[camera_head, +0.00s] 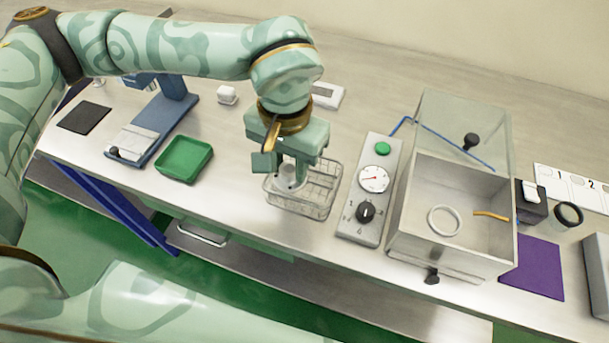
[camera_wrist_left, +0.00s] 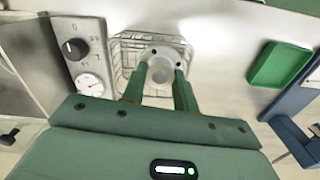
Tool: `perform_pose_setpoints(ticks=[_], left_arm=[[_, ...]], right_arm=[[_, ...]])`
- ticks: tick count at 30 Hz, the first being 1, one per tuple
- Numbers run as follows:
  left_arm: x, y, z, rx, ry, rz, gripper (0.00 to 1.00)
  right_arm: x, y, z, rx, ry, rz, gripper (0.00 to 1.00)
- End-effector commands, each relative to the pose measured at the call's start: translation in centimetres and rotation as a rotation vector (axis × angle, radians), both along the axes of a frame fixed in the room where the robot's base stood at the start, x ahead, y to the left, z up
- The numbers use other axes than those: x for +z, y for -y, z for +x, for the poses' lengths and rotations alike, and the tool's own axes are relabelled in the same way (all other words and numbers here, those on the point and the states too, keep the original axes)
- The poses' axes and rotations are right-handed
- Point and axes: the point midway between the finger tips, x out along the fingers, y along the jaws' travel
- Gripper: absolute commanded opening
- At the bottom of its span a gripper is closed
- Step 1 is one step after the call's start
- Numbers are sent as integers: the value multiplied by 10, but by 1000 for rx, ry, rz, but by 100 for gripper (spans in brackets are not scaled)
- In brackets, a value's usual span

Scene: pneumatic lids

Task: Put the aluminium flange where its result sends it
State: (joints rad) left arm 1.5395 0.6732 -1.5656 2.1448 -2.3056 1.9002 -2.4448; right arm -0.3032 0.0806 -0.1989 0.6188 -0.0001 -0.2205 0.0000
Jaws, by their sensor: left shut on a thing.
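My left gripper (camera_head: 290,180) is shut on the aluminium flange (camera_head: 287,184), a pale grey ring with a raised hub. The flange is over the left part of a wire basket (camera_head: 322,204). I cannot tell whether it touches the basket's floor. In the left wrist view the flange (camera_wrist_left: 161,56) shows its bolt holes and sits between the two green fingers, with the basket (camera_wrist_left: 125,47) around and behind it. My right gripper is not in view.
A control box (camera_head: 371,190) with gauge, knob and green button stands right of the basket. Beyond it is an open metal chamber (camera_head: 430,250) with a clear lid (camera_head: 465,125) raised, holding a white ring. A green tray (camera_head: 184,159) lies left, a purple mat (camera_head: 535,268) right.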

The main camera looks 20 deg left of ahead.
Motion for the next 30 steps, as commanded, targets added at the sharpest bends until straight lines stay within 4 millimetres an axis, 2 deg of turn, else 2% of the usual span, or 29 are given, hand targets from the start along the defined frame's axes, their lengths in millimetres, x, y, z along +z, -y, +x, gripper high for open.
perform_pose_setpoints(ticks=[1,6,10,16,28,29,30], left_arm=[[-12,4,6,0,-4,0,2],[-28,10,20,0,1,-1,2],[-37,14,26,0,-1,-2,2],[-68,15,29,0,-2,-1,2],[-73,15,29,-1,1,0,2],[-74,15,29,-1,0,0,32],[-73,15,29,-1,1,0,43]], right_arm=[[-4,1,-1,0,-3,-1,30],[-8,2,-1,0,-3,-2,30],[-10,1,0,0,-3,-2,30],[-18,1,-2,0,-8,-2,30],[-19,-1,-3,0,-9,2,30],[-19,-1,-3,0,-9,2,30],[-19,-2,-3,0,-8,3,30]])
